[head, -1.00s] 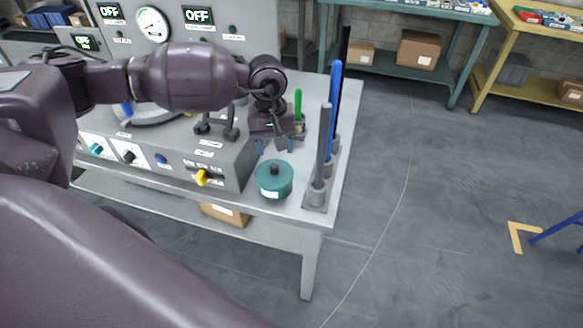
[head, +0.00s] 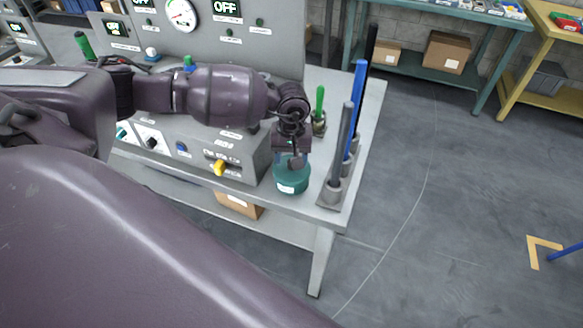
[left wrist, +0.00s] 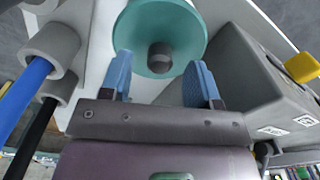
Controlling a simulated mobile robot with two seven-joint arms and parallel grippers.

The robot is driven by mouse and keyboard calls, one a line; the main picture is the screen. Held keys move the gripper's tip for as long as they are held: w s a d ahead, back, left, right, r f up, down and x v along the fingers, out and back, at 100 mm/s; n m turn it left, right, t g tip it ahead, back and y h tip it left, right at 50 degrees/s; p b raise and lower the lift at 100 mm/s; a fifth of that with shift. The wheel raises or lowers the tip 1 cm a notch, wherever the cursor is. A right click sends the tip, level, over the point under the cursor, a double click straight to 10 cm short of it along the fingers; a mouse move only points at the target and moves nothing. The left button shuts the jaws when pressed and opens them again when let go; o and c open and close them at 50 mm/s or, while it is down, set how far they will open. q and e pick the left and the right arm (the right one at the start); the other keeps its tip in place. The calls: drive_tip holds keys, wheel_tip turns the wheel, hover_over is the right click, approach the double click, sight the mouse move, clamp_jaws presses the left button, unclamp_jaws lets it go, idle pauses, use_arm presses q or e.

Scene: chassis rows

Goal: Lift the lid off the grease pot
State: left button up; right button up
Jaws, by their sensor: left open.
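The teal grease pot (head: 291,181) stands on the grey bench near its front edge, with a white label on its side. Its teal lid (left wrist: 185,30) is on the pot and has a dark knob (left wrist: 160,56). My left gripper (head: 293,160) is just above the pot and hides most of the lid and the knob in the head view. In the left wrist view its two blue fingers (left wrist: 160,82) are apart, and the knob lies ahead between their tips, not gripped. My right gripper is not in view.
Upright grey, blue and black rods in holders (head: 333,188) stand just right of the pot. A green-handled tool (head: 320,104) stands behind it. The control box with a yellow lever (head: 219,168) is close on the left. Open floor lies right of the bench.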

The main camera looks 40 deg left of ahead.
use_arm(q)
drive_tip(key=shift+f, duration=1)
drive_tip(key=c, duration=1)
drive_tip(key=shift+r, duration=0.2)
wheel_tip(320, 180, up, 20)
drive_tip(key=shift+f, duration=0.1)
